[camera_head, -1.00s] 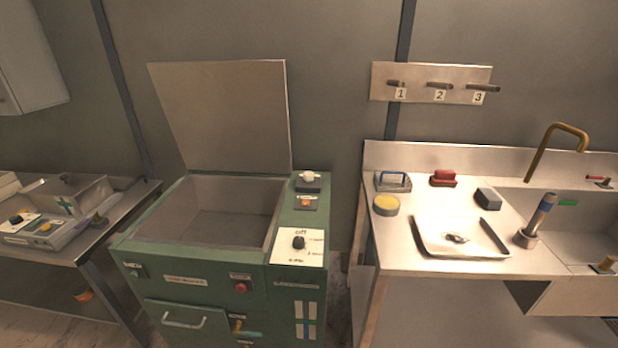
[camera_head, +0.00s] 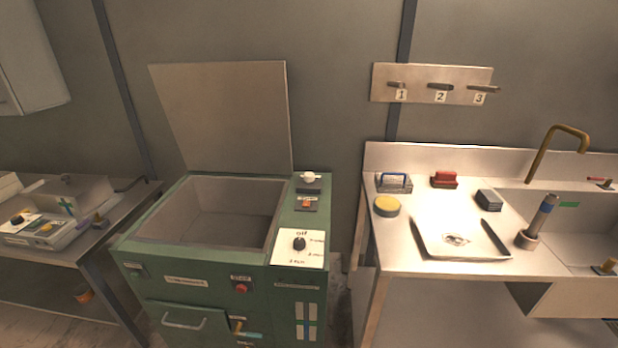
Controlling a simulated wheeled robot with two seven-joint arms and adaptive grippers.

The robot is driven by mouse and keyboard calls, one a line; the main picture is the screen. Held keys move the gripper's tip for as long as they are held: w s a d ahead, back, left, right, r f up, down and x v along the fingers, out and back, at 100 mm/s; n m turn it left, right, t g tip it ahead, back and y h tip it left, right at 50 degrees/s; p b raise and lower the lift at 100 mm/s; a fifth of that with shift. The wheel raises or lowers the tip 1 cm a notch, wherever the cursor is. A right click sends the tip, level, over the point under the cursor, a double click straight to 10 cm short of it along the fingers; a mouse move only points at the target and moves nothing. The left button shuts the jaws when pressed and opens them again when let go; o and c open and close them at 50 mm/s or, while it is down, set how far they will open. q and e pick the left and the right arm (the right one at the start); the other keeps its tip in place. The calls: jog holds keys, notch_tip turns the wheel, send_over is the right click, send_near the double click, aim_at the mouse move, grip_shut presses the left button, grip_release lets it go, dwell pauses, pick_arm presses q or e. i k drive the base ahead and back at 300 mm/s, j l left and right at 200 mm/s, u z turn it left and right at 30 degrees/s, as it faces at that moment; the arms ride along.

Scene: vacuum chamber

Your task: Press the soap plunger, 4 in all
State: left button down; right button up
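No part is plainly recognisable as the soap plunger. A small brass-coloured piece (camera_head: 606,267) stands on the front rim of the sink at the far right; I cannot tell whether it is the plunger. A grey cylinder (camera_head: 543,216) leans in a round holder (camera_head: 527,240) left of the sink. A white knob (camera_head: 310,177) sits on the green machine's top. Neither of my grippers is in view, and nothing touches any of these pieces.
The steel counter (camera_head: 402,258) holds a shallow tray (camera_head: 463,256), a yellow round pad (camera_head: 387,206), a red-handled brush (camera_head: 444,180) and a dark block (camera_head: 489,200). A brass faucet (camera_head: 542,149) rises behind the sink (camera_head: 592,230). The green machine (camera_head: 190,268) stands open-lidded.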

aim_at(309, 176)
jog(key=i+l+z, duration=0.6)
jog(key=z, duration=0.15)
jog(key=l, duration=0.1)
